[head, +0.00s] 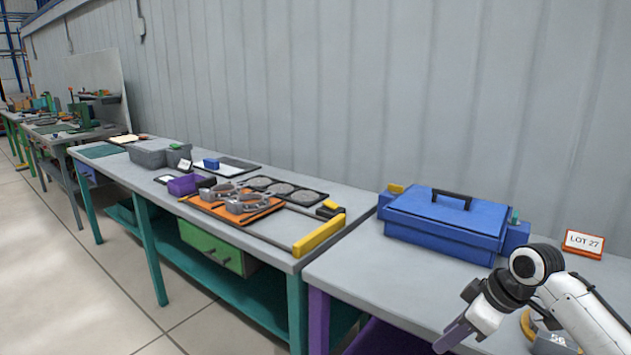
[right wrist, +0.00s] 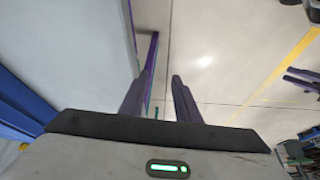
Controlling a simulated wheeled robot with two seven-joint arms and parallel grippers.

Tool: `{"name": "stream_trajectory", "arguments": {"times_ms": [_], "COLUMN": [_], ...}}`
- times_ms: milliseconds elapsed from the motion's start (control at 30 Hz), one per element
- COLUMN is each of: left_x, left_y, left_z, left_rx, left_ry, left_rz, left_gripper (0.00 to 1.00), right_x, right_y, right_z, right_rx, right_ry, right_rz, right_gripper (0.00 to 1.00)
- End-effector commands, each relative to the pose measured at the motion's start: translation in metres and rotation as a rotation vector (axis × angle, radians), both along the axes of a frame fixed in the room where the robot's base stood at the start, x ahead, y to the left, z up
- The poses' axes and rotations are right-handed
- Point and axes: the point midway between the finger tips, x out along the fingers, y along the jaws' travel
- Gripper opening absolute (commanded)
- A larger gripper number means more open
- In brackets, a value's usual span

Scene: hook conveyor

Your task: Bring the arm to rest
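My right arm comes in from the lower right in the head view. Its gripper (head: 452,337) hangs near the front edge of the right-hand table (head: 372,282). In the right wrist view the two dark fingers of the right gripper (right wrist: 156,92) stand apart with nothing held between them. Floor, a table edge and a purple table leg show past them. My left gripper is in neither view.
A blue toolbox (head: 445,222) stands on the right-hand table, with a LOT 27 sign (head: 583,243) beside it. The left-hand table holds an orange tray (head: 215,209) with metal parts and a yellow-ended bar (head: 319,235). Table top lies bare in front of the toolbox.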

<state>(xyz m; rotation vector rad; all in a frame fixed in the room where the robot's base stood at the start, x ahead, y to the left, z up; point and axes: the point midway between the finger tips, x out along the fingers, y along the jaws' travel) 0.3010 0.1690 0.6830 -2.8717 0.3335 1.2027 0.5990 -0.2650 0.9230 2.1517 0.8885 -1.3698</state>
Motion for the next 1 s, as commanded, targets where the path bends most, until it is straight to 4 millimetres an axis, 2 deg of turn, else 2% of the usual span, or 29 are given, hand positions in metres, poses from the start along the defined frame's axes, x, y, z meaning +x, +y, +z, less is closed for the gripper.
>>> {"name": "stream_trajectory", "arguments": {"times_ms": [33,200,300,367,500,633,800,900,1000], "left_x": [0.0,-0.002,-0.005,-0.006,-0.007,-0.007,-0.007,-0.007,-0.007], "left_y": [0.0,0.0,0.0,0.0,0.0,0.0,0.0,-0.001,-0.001], "left_z": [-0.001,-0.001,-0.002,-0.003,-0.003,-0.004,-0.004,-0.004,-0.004], "left_rx": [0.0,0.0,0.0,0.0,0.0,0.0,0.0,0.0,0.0], "left_ry": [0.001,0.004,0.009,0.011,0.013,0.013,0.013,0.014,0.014], "left_rz": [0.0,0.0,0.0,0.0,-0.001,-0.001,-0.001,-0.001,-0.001], "left_gripper": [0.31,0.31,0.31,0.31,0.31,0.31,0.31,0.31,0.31], "right_x": [-0.009,-0.045,-0.076,-0.096,-0.151,-0.205,-0.265,-0.288,-0.3], "right_y": [0.013,0.052,0.072,0.082,0.099,0.105,0.102,0.099,0.097], "right_z": [-0.031,-0.12,-0.162,-0.184,-0.221,-0.241,-0.247,-0.246,-0.243], "right_rx": [0.014,0.067,0.107,0.132,0.187,0.225,0.248,0.253,0.254], "right_ry": [0.003,-0.039,-0.067,-0.085,-0.127,-0.168,-0.222,-0.244,-0.259], "right_rz": [-0.014,-0.11,-0.176,-0.219,-0.326,-0.429,-0.538,-0.575,-0.595], "right_gripper": [0.3,0.3,0.3,0.3,0.3,0.3,0.3,0.3,0.3]}}
